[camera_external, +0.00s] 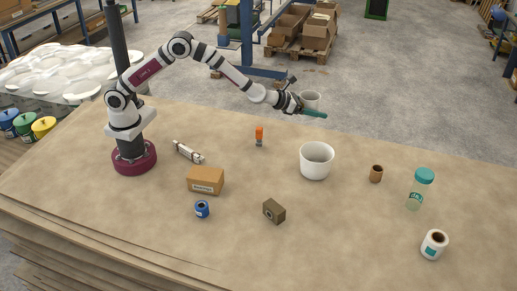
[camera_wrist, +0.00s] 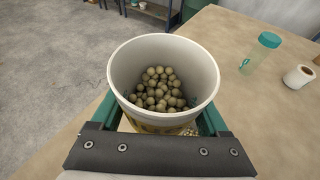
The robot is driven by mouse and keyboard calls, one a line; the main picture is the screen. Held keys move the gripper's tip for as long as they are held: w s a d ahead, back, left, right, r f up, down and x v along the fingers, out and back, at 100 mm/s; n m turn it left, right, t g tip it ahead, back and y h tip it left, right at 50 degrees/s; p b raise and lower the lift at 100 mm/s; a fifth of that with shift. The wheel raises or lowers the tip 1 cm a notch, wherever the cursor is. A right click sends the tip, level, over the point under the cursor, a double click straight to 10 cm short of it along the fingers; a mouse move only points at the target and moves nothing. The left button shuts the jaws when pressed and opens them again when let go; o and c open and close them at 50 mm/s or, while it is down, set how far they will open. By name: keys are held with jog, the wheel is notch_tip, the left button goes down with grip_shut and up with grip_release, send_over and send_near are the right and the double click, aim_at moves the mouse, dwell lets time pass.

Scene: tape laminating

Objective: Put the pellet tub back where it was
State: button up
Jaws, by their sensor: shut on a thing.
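The pellet tub (camera_wrist: 130,80) is a white round tub, open at the top, with several olive-brown balls, the pellets (camera_wrist: 160,88), inside. It also shows small in the external view (camera_external: 311,97), held up in front of the grey floor at the table's far edge. My gripper (camera_external: 313,112) is shut on it, with teal fingers on both sides of the tub in the wrist view (camera_wrist: 163,122). The tub looks roughly upright. Its lower part is mostly hidden by my gripper.
A larger white container (camera_external: 317,163) stands on the table (camera_external: 340,235), with a brown cup (camera_external: 376,173), a teal-lidded jar (camera_external: 416,190) and a white roll (camera_external: 434,244) to its right. A cardboard box (camera_external: 205,181), blue roll (camera_external: 202,209) and olive block (camera_external: 274,211) lie nearer. The front right middle is bare.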

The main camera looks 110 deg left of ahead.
jog(key=s+d+f+n+g+y, duration=0.25)
jog(key=s+d+n+g, duration=0.35)
jog(key=s+d, duration=0.5)
jog(key=s+d+f+n+g+y, duration=0.1)
jog(key=s+d+n+g+y, duration=0.45)
jog(key=s, duration=1.05)
jog(key=h, duration=0.2)
send_over(243, 154)
jog(key=f, duration=1.1)
jog(key=shift+s+d+f, duration=0.1)
jog(key=shift+d, duration=0.15)
jog(key=f, duration=0.4)
jog(key=shift+a, duration=0.3)
jog(key=shift+f, duration=0.2)
jog(key=o, duration=1.3)
jog(key=shift+f, duration=0.15)
